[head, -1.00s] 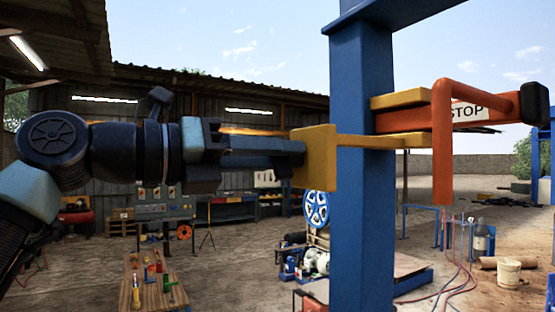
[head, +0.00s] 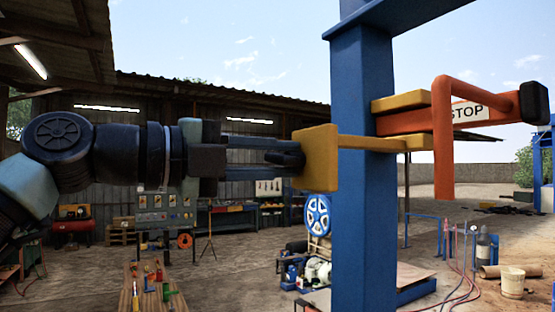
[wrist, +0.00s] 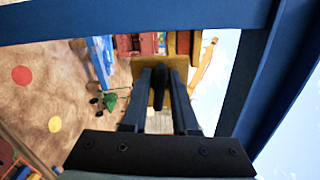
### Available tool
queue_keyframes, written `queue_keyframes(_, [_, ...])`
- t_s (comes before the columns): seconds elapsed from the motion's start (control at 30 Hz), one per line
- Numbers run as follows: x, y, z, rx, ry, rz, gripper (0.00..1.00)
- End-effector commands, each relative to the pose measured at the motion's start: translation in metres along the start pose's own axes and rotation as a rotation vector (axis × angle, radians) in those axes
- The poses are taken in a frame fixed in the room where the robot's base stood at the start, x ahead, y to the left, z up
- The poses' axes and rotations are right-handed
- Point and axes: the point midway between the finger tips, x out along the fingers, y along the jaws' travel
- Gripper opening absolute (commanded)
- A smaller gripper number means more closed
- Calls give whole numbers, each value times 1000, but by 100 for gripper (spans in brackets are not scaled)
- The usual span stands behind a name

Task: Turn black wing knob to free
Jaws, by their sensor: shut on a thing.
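The black wing knob (head: 285,158) sits on the left face of a yellow block (head: 318,152) beside the blue post. My gripper (head: 289,159) points right at the block, one finger above the knob and one below it. It is shut on the knob. In the wrist view the knob (wrist: 158,88) stands between the two finger ends, in front of the yellow block (wrist: 152,70). The fingers hide part of its sides. A yellow bar (head: 365,143) runs from the block past the post, below an orange handle with a STOP label (head: 470,111).
The blue post (head: 362,200) stands right of my gripper, with a blue beam (head: 400,14) above it. An orange bent rod (head: 443,140) hangs at the right. A wooden table with tools (head: 150,290) is low at left. Air around my arm looks clear.

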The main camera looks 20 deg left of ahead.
Motion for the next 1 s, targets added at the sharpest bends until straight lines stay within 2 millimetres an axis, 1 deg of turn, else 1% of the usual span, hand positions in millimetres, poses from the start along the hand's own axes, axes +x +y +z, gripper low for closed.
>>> queue_keyframes(0.1, [0, 1, 0, -63, -2, 1, 0])
queue_keyframes(0.3, [0, 1, 0, -131, 0, 0, 0])
queue_keyframes(0.87, [0, 1, 0, -160, 0, 0, 0])
queue_keyframes(0.9, [0, 1, 0, -160, 0, 0, 31])
queue_keyframes(0.97, [0, 1, 0, -160, 0, 0, 42])
queue_keyframes(1.0, [0, 1, 0, -160, 0, 0, 45])
